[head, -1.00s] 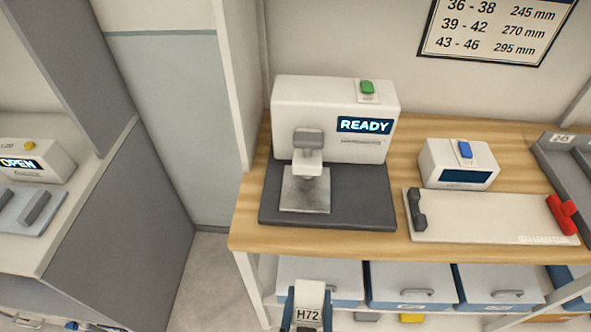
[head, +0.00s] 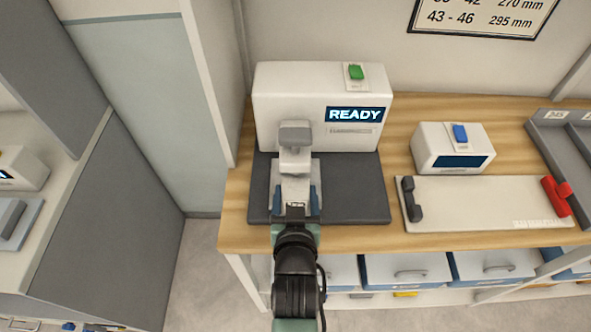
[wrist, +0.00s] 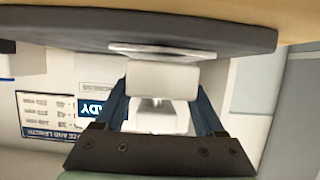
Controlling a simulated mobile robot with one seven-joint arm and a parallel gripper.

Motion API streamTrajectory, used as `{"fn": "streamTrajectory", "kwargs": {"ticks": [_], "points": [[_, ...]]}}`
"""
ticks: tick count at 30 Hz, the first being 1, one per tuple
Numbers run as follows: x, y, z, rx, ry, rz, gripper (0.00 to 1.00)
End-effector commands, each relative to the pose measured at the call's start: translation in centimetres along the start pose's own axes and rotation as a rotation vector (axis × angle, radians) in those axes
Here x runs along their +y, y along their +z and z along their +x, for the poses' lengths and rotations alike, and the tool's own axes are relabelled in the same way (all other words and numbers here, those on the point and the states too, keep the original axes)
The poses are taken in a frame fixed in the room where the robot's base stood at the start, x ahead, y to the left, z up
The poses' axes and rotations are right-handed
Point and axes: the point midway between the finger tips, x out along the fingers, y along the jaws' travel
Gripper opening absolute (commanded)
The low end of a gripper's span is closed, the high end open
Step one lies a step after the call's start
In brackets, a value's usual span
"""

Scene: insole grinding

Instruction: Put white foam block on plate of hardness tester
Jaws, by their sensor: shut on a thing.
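The hardness tester (head: 270,100) stands on the wooden bench and its screen reads READY. Its grey metal plate (head: 312,168) lies under the probe head (head: 295,137), partly hidden by my arm and the block. My gripper (head: 296,199) is shut on the white foam block (head: 296,187), with a blue finger on each side. The block is over the plate's front part, below the probe. In the upside-down wrist view the block (wrist: 162,77) is close to the plate (wrist: 160,50); whether they touch is unclear.
The tester's dark base (head: 360,195) surrounds the plate. To the right are a white measuring board (head: 470,205) with a red slider (head: 556,193), a small box with a blue button (head: 450,150) and a grey tray (head: 550,135). Drawers sit under the bench.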

Motion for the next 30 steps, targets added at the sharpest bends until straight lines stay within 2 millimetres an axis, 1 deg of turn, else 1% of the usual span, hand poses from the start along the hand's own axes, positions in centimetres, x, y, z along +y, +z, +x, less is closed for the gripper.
{"fn": "streamTrajectory", "kwargs": {"ticks": [1,3,8,15,19,29,30], "points": [[0.0,-0.3,0.7,0.001,0.0,0.0,0.11],[0.0,-0.5,1.2,0.001,0.0,0.0,0.11],[0.0,-1.0,2.2,0.001,0.0,-0.001,0.11],[0.0,-2.3,5.3,0.001,0.0,-0.001,0.11],[0.0,-1.6,5.4,-0.002,0.0,-0.001,0.11],[0.0,-1.2,5.5,-0.001,0.0,-0.001,0.11],[0.0,-1.1,5.6,-0.001,0.0,-0.001,0.73]]}}
